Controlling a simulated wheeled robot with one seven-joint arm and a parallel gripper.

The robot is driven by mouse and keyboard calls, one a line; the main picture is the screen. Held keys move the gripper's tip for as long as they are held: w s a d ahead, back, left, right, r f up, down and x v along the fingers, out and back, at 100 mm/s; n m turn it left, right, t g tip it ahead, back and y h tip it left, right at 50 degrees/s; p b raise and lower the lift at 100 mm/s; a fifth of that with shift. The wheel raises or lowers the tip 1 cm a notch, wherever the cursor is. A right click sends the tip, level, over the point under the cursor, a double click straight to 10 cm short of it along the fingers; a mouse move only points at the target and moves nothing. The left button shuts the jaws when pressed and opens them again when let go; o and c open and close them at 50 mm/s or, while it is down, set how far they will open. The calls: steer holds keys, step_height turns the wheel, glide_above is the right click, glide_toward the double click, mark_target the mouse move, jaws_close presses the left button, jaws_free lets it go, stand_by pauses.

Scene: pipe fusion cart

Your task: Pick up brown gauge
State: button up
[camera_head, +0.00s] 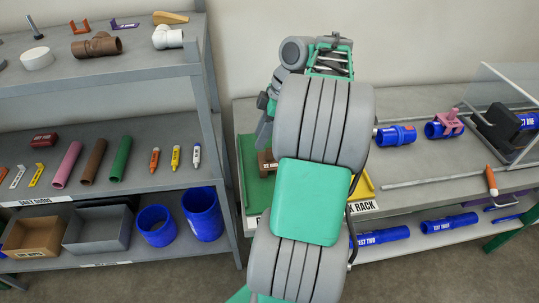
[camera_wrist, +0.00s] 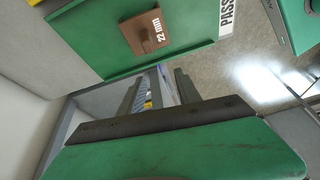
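The brown gauge (camera_wrist: 145,33), a small block marked "22 mm", lies on a green mat (camera_wrist: 90,50) in the upper part of the wrist view. In the head view a bit of the brown gauge (camera_head: 266,162) shows on the green mat (camera_head: 254,190), with my arm covering its right side. My gripper (camera_wrist: 157,90) has its two fingers apart with nothing between them. In the head view my arm largely hides the gripper.
A grey shelf rack (camera_head: 100,76) with pipes, markers and bins stands on the left. On the right bench are blue fittings (camera_head: 396,136), a long rod (camera_head: 430,178) and a clear-sided machine (camera_head: 505,125). A yellow piece (camera_head: 366,187) lies right of my arm.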

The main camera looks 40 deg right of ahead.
mark_target(269, 149)
steer(key=s+d+n, duration=0.1)
steer(key=s+d, duration=0.2)
steer(key=d, duration=0.1)
steer(key=b+x, duration=0.1)
steer(key=x, duration=0.4)
steer(key=b+x, duration=0.1)
steer(key=x, duration=0.2)
steer(key=shift+w+d+f+b, duration=0.1)
steer(key=shift+w+d+b, duration=0.2)
steer(key=shift+b, duration=0.05)
steer(key=shift+c, duration=0.3)
jaws_close()
